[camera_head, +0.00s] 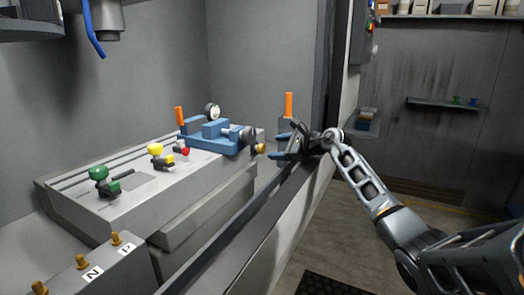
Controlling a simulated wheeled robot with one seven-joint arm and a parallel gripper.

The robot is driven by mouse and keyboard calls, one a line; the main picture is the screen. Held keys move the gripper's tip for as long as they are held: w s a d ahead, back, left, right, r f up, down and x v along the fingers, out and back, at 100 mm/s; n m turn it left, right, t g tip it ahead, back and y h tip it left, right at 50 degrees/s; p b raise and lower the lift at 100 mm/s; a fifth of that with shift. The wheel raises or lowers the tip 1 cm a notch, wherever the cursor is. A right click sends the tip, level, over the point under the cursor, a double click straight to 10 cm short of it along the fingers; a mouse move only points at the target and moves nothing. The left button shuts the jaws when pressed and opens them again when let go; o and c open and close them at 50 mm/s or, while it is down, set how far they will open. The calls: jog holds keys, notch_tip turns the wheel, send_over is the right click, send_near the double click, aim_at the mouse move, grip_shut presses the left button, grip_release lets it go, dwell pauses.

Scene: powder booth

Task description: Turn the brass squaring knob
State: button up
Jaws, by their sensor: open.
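A small brass knob (260,148) sits at the right end of a blue vise-like fixture (212,137), on a short dark shaft beside a dark round part. It faces my gripper. My gripper (275,146) is open, with its two blue-tipped fingers pointing left towards the knob. The fingertips appear just right of the knob, one higher and one lower in the picture. The knob looks apart from the fingers, but the depth between them is hard to tell. Nothing is between the fingers.
The fixture stands on a grey slotted table (140,187) with green (98,173), yellow (155,149) and red (185,151) knobs. An upright orange handle (289,105) is behind my gripper. A grey box (105,268) with brass posts is at front left. A ledge (250,225) runs below my arm.

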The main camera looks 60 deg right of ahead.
aim_at(263, 148)
jog(key=x, duration=0.7)
jog(key=shift+w+d+b, duration=0.1)
jog(key=shift+b, duration=0.2)
jog(key=c, duration=1.1)
